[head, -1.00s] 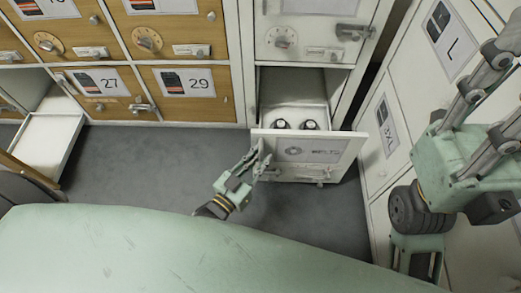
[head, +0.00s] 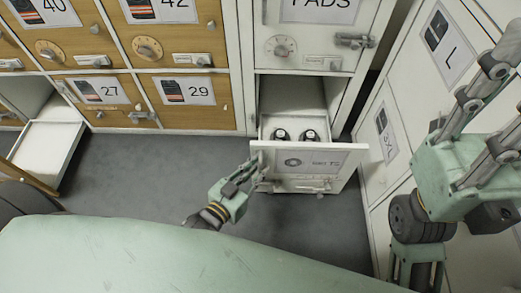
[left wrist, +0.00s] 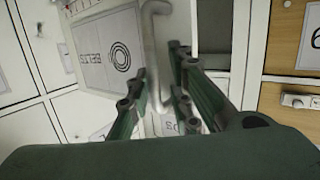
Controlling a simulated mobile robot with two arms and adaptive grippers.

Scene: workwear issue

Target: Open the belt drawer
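The belt drawer (head: 345,165) is a white drawer low in the white cabinet, standing pulled out. Its front has a label with a coil icon, which also shows upside down in the left wrist view (left wrist: 95,55). Two dark rolled items (head: 296,135) lie inside. My left gripper (head: 254,172) is at the left end of the drawer front. In the left wrist view its fingers are apart on either side of a grey bar handle (left wrist: 153,40); whether they touch it is unclear. My right gripper is not seen; only my right arm shows.
Wooden lockers (head: 183,110) stand at the left, with an open white drawer (head: 45,150) at the far left. White lockers (head: 385,175) stand close at the right. Grey floor (head: 140,165) is free in front of the lockers.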

